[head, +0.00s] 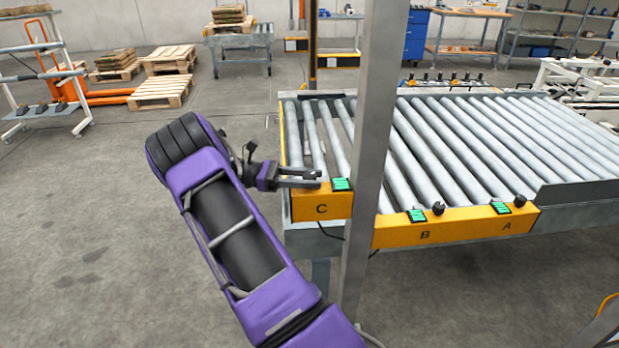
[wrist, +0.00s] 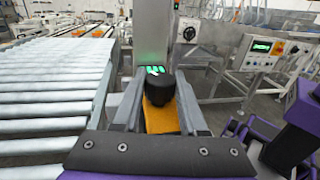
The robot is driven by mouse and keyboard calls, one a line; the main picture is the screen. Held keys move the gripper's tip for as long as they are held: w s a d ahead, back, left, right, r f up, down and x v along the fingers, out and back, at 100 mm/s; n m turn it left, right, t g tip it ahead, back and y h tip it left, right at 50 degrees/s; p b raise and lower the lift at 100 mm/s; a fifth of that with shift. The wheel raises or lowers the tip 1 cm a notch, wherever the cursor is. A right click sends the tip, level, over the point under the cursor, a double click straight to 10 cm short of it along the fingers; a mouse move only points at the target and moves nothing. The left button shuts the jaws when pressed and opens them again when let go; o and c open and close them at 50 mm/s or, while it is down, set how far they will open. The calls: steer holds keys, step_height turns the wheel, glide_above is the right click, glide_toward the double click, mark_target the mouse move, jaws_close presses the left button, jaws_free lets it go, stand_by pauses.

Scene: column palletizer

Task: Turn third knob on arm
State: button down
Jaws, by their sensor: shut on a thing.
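My gripper (head: 303,179) is at the yellow panel marked C (head: 310,209), at the left end of the roller conveyor's front edge. In the wrist view its two fingers (wrist: 157,98) lie on either side of a black round knob (wrist: 160,88), shut on it. The knob sits on the yellow strip (wrist: 160,121), just before a lit green display (wrist: 155,70). In the head view the fingers mostly hide this knob. The black knob at B (head: 438,208) and the black knob at A (head: 520,201) stand free, each beside a green display.
A grey upright post (head: 372,150) stands just right of panel C, close to my gripper. The roller conveyor (head: 470,140) lies behind the panels. A control box (wrist: 262,54) stands beyond in the wrist view. Open floor (head: 80,240) lies to the left.

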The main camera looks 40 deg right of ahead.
steer(key=shift+m+g+y, duration=0.4)
steer(key=shift+g+y, duration=0.1)
steer(key=shift+c, duration=2.2)
jaws_free()
